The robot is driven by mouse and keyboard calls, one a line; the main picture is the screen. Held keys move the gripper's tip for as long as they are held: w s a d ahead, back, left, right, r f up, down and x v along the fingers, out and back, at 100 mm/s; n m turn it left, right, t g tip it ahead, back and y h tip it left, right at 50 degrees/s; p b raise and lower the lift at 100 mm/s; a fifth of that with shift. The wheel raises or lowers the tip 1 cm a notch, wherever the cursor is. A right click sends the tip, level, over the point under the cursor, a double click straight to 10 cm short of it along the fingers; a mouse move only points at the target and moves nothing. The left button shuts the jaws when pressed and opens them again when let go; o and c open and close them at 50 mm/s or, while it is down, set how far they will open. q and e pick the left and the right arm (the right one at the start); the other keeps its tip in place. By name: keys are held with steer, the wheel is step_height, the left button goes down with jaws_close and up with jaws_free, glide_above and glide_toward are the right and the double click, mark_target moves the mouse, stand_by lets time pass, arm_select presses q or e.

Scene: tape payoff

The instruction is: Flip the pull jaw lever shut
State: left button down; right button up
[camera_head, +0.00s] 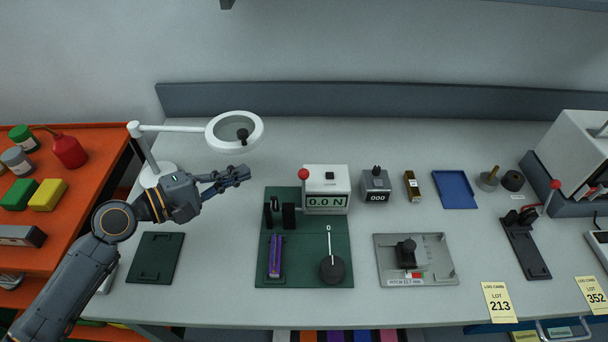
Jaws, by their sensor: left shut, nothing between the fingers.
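A lever with a red ball knob (303,174) stands upright at the left front of the force gauge (327,190), which reads 0.0 N. Black jaw blocks (289,216) stand just left of it on the dark green plate (308,250). A second red-knobbed lever (555,185) tilts up from a black fixture (524,246) at the far right. I cannot tell for certain which is the pull jaw lever. My left gripper (246,172) is shut and empty, in the air left of the gauge and apart from the nearer lever. My right gripper is out of view.
A magnifier lamp (235,130) reaches over the bench just above my left gripper. A purple-striped piece (275,256) and a round dark weight (332,270) are on the green plate. A grey fixture (445,280) stands to its right.

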arm_select(q)
steer(key=f+p+x, duration=0.1)
steer(key=p+x, duration=0.2)
steer(key=x, duration=0.9)
steer(key=s, duration=0.1)
steer(key=s+p, duration=0.2)
steer(key=s, duration=0.1)
steer(key=shift+s+d+r, duration=0.1)
steer(key=shift+d+r, duration=0.2)
steer(key=shift+r, duration=0.05)
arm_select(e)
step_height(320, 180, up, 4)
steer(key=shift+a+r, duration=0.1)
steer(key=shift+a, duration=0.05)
